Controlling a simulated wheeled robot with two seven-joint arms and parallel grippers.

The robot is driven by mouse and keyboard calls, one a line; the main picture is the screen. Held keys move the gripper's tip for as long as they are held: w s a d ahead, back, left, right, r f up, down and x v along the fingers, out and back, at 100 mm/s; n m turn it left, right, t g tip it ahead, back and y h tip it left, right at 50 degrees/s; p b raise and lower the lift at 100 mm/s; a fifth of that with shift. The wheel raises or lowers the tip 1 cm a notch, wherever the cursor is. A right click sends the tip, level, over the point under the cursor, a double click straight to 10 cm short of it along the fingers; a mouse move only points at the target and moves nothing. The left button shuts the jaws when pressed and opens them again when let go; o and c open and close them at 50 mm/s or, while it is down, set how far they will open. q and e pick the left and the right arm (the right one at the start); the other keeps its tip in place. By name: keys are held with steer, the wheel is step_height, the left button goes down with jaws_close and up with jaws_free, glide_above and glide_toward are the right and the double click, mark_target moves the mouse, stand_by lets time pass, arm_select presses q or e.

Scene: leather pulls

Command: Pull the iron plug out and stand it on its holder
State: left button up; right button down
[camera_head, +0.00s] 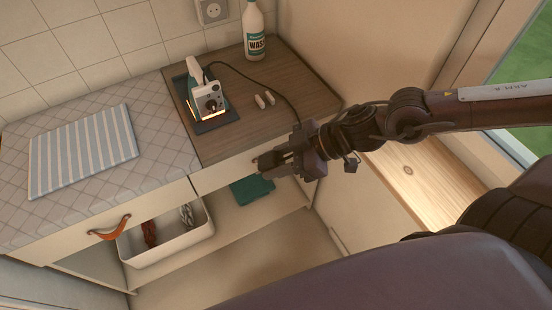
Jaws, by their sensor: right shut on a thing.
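The iron (209,100), white and teal with an orange glow along its base, stands on a dark rest (217,124) on the wooden counter. Its dark cord (268,83) loops over the counter and passes out of sight behind my right gripper. I cannot make out the plug. The wall socket (212,10) at the back shows no plug in it. My right gripper (263,163) is at the front edge below the wooden counter, shut on what seems to be the drawer's leather pull, mostly hidden by the fingers. My left gripper is not in view.
A white bottle (254,32) and two small pale pieces (264,100) stand on the counter. A striped cloth (82,149) lies at left. Below are a leather pull (110,228), a white bin (168,240) and a teal folded thing (251,190). A window is at right.

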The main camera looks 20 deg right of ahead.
steer(key=shift+d+f+n+g+h, duration=0.1)
steer(key=shift+d+n+g+h, duration=0.2)
steer(key=shift+n+g, duration=0.35)
steer(key=shift+d+f+n+g+h, duration=0.1)
steer(key=shift+d+n+g+h, duration=0.15)
steer(key=shift+n+g, duration=0.4)
